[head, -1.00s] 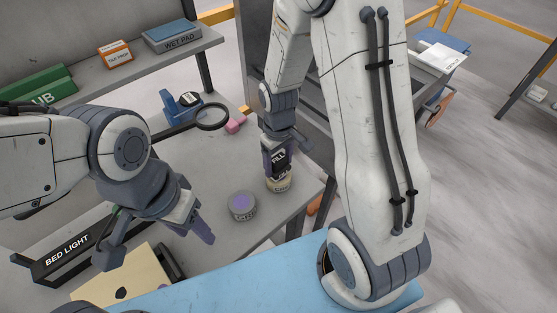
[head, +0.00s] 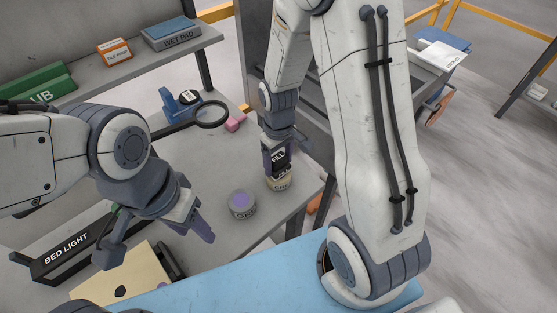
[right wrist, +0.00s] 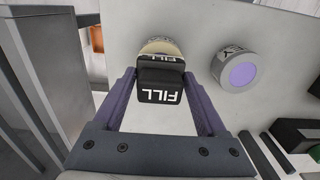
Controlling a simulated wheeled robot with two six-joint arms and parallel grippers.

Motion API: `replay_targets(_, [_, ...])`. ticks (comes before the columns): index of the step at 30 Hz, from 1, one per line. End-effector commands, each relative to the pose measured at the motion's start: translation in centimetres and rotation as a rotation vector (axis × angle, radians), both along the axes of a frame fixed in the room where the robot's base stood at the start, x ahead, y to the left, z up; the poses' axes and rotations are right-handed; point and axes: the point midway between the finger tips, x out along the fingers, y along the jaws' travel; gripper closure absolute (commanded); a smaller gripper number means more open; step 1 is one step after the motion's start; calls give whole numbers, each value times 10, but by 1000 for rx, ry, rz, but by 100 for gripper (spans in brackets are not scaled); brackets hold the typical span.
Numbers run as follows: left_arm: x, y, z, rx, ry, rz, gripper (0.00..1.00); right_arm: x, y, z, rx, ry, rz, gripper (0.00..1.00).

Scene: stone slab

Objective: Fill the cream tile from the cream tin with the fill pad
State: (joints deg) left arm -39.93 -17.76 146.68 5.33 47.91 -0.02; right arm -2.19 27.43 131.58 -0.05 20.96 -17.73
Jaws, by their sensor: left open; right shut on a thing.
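My right gripper (head: 279,150) is shut on the black fill pad (head: 281,161), marked FILL. The pad is right over the cream tin (head: 279,184), near the slab's right end; whether it touches the contents is hidden. The right wrist view shows the pad (right wrist: 160,82) between the fingers, with the cream tin (right wrist: 160,47) partly hidden behind it. My left gripper (head: 155,238) is open and empty at the lower left. A cream slab with a dark spot, seemingly the cream tile (head: 145,277), lies below it, partly cut off by my body.
A tin with purple contents (head: 242,205) stands left of the cream tin. A magnifier (head: 211,115), a pink block (head: 234,124) and a blue holder (head: 180,103) are farther back. The bed light (head: 68,246) is at left. A shelf holds the wet pad (head: 172,36).

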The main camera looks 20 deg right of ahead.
Motion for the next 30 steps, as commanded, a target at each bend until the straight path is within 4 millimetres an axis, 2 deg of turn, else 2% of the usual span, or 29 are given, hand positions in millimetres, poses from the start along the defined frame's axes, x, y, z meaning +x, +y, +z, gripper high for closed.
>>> replay_targets(30, [0, 0, -4, 0, 0, 0, 50, 0, 0, -8, 0, 0, 0, 70])
